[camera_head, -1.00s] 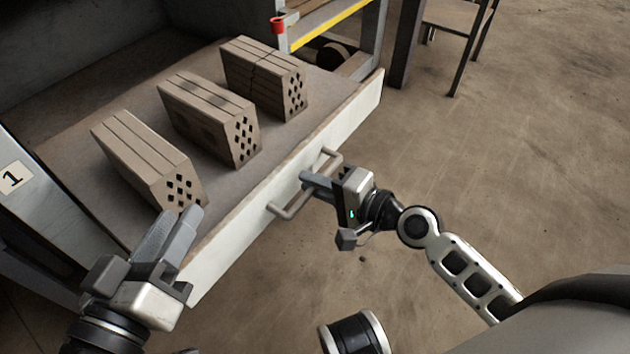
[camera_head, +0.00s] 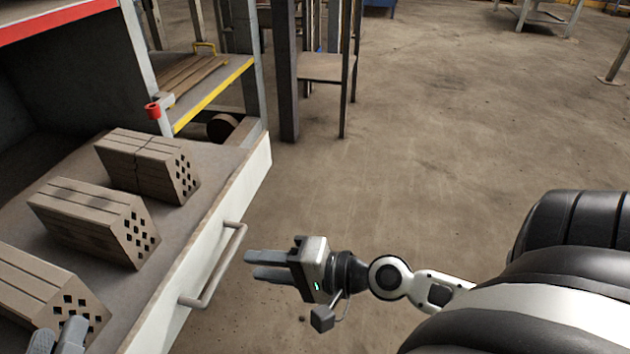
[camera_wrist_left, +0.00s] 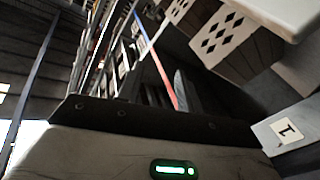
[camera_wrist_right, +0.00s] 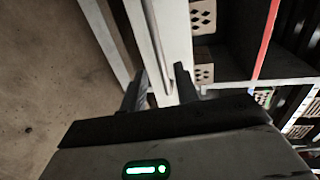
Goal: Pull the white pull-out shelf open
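The white pull-out shelf (camera_head: 206,238) stands out from its rack at the left of the head view, with hollow bricks on it. Its bar handle (camera_head: 222,262) is on the white front. My right gripper (camera_head: 250,265) is open and empty just right of the handle, its fingers pointing at the front but apart from the handle. Its spread fingers also show in the right wrist view (camera_wrist_right: 158,88). My left gripper (camera_head: 57,338) is at the bottom left edge beside the nearest brick, only its fingertips showing, slightly apart. It looks empty.
Three brick blocks, near (camera_head: 45,290), middle (camera_head: 95,222) and far (camera_head: 148,165), lie on the shelf. A red-capped post (camera_head: 155,112) and a yellow-edged lower rack (camera_head: 212,92) stand behind. The floor (camera_head: 430,150) to the right is clear.

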